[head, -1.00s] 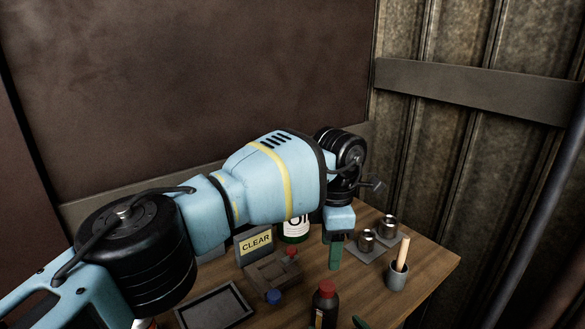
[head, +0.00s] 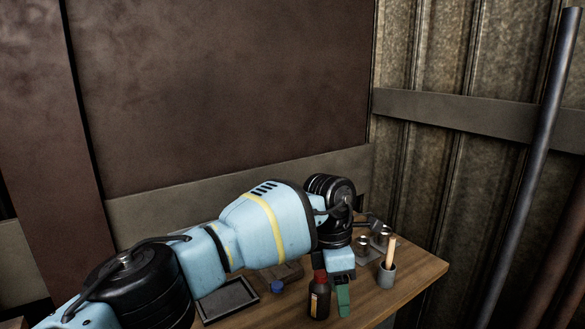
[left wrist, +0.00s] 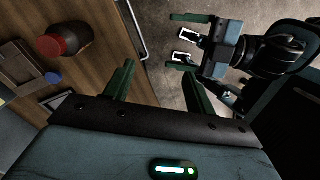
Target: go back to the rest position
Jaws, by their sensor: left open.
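My left arm crosses the head view from the lower left. Its gripper (head: 342,298) points down at the table's near side, just right of a dark bottle with a red cap (head: 318,299). In the left wrist view its two green fingers (left wrist: 160,85) are wide apart with nothing between them, over the table's edge and the floor. My right gripper (left wrist: 183,42) shows at the upper right of that view, its green fingers apart and empty. It is not seen in the head view.
The wooden table (head: 412,280) bears a dark tray (head: 228,301), a blue-capped item (head: 277,287), a grey cup with a wooden handle (head: 387,276) and metal cups (head: 364,244). The red-capped bottle stands close to my left gripper. A wall closes the back.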

